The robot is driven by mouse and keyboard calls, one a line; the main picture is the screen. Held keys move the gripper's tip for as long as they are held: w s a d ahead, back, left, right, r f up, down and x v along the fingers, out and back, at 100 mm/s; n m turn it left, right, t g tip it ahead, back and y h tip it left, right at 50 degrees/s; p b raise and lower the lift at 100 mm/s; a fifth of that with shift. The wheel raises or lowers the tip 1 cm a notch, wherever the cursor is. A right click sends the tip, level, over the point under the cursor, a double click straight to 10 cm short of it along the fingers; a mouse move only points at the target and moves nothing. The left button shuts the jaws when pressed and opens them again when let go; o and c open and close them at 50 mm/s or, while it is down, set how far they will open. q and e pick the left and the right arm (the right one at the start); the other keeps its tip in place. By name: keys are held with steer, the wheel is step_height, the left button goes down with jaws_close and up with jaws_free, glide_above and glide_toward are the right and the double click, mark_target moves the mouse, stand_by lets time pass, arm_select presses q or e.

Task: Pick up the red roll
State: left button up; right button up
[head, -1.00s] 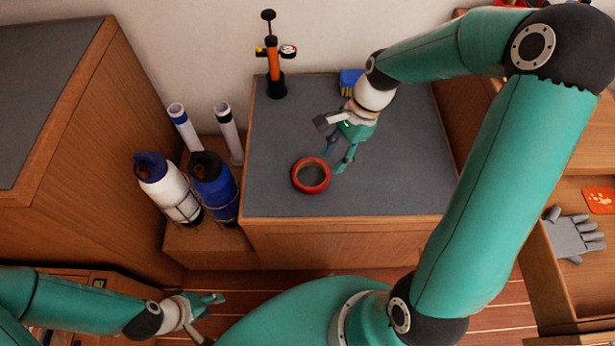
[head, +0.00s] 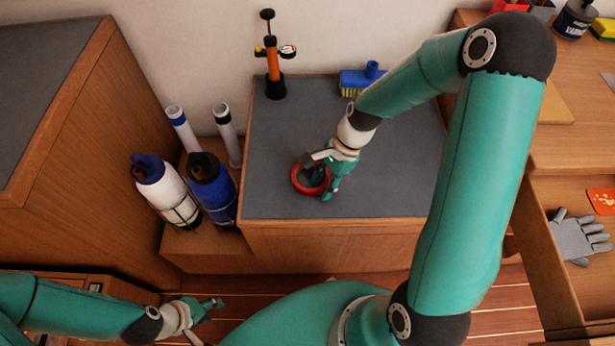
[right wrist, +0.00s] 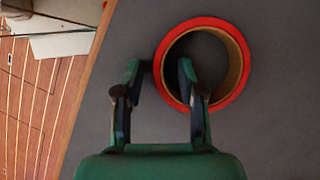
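The red roll (head: 298,184) lies flat on the grey cabinet top (head: 270,140); it is a red ring with a tan inner side. It also shows in the right wrist view (right wrist: 240,55). My right gripper (head: 323,188) is open over the roll. In the right wrist view my right gripper (right wrist: 158,68) has one finger over the roll's opening and the other outside its rim, with the near wall between them. I cannot tell whether they touch it. My left gripper (head: 212,316) is empty, low at the lower left, away from the roll; its fingers look apart.
An orange pump (head: 273,62) and a blue brush (head: 360,80) stand at the back of the cabinet top. Blue and white bottles (head: 212,185) and rolled tubes (head: 228,135) stand left of it. An open drawer with a grey glove (head: 580,237) is at the right.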

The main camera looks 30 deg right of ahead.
steer(key=shift+c, duration=0.3)
jaws_close()
steer(key=shift+r, duration=0.1)
